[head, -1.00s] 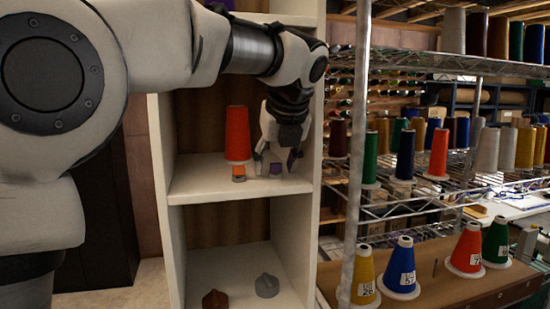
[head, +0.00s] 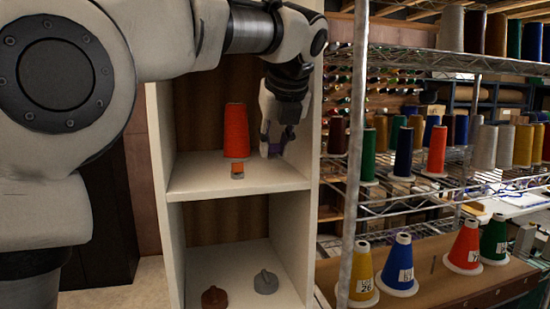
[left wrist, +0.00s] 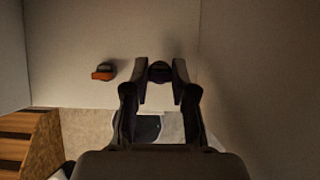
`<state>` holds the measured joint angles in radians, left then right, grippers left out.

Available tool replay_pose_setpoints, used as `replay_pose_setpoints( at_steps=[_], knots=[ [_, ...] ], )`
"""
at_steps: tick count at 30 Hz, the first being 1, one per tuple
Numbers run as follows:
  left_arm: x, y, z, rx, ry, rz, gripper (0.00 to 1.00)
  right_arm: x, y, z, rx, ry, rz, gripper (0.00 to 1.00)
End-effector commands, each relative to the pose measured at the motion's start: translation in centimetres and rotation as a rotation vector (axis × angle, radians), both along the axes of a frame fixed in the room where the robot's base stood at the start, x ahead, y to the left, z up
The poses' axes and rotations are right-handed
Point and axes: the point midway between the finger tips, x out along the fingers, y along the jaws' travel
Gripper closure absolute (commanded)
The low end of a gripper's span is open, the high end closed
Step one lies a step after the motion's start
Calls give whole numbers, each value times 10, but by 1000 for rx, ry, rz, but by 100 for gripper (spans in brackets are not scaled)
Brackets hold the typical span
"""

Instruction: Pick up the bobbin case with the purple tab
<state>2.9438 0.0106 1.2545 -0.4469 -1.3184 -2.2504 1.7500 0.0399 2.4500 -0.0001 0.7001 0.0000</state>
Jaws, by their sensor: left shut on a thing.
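My left gripper (head: 273,152) is shut on the bobbin case with the purple tab, inside the upper compartment of the white shelf (head: 240,188). In the left wrist view the case (left wrist: 160,71) is a small dark round shape with a faint purple tint between the fingertips. The fingers hide most of it in the head view, where it appears lifted a little off the shelf board. A second bobbin case with an orange tab (head: 237,172) stands on the board to the left, apart from the gripper; it also shows in the left wrist view (left wrist: 104,72). My right gripper is not in view.
A red thread cone (head: 236,130) stands behind the orange-tabbed case. The shelf's right wall (head: 306,130) is close to the gripper. Two small objects, brown (head: 214,298) and grey (head: 266,282), lie in the lower compartment. A wire rack (head: 359,170) with cones stands to the right.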

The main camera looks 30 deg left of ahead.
Motion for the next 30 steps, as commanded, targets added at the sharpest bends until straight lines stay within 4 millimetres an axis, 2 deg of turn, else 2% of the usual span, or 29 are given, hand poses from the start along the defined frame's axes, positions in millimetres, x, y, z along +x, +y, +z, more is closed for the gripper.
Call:
replay_pose_setpoints(
  at_steps=[6,12,16,21,30],
  knots=[
    [-19,-18,-10,3,-8,1,89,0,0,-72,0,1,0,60],
    [-65,-60,-4,3,-9,-2,89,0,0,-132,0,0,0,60],
    [-94,-85,8,3,-7,-2,89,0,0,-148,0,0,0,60],
    [-115,-103,16,1,-3,-1,89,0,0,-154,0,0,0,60],
    [-120,-107,19,1,-1,0,89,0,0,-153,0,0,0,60]
  ],
)
